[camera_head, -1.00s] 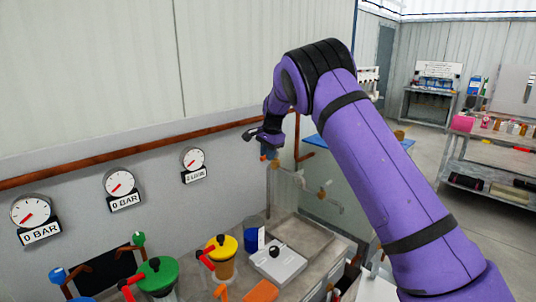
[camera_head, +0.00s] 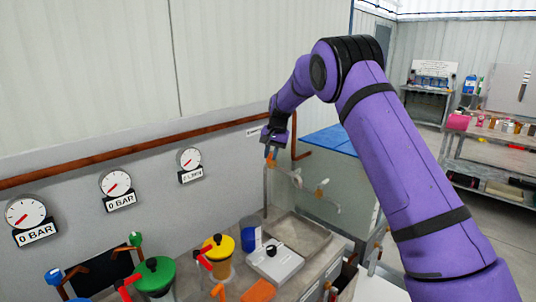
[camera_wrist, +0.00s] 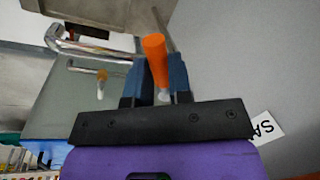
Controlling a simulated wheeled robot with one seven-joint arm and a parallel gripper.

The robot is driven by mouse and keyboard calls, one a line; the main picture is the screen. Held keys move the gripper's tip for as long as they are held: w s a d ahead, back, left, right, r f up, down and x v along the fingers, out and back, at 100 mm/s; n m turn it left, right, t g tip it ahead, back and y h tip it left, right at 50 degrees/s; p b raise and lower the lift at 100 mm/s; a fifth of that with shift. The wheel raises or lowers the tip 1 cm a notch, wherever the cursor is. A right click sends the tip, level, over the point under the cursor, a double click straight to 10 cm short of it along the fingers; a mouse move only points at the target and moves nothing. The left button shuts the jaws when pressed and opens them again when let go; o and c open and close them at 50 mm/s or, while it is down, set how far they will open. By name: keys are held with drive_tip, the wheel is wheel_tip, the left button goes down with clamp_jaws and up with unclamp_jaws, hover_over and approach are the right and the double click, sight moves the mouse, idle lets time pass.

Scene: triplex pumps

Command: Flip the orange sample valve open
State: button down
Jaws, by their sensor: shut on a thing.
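The orange sample valve (camera_wrist: 155,50) shows in the wrist view as an orange handle standing between my two blue fingers. My gripper (camera_wrist: 161,70) is shut on this handle. In the head view my gripper (camera_head: 271,148) points down above the sink corner near the wall, with a small bit of orange at its tip. The fingers hide the lower part of the handle, and a pale stem end shows between them. A white label (camera_wrist: 266,127) reading "SA" is on the wall beside it.
Bent metal pipes (camera_wrist: 85,47) and a smaller orange-topped tap (camera_wrist: 101,82) are close by. Below are a sink (camera_head: 300,236), a grey box with a black knob (camera_head: 274,262), a blue cup (camera_head: 250,238) and yellow (camera_head: 220,248) and green (camera_head: 155,275) lidded pumps. Gauges (camera_head: 118,184) line the wall.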

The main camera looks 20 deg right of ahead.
drive_tip(key=shift+w+d+n+g, duration=0.1)
drive_tip(key=shift+d+n+g, duration=0.45)
drive_tip(key=shift+n, duration=1.35)
drive_tip(key=shift+w+d+n+g, duration=0.1)
drive_tip(key=shift+d+n, duration=0.8)
drive_tip(key=shift+n, duration=1)
drive_tip(key=shift+d+n+g, duration=0.35)
drive_tip(key=shift+d+n, duration=0.35)
drive_tip(key=shift+n, duration=1.2)
drive_tip(key=c, duration=1)
unclamp_jaws()
drive_tip(key=shift+c, duration=0.2)
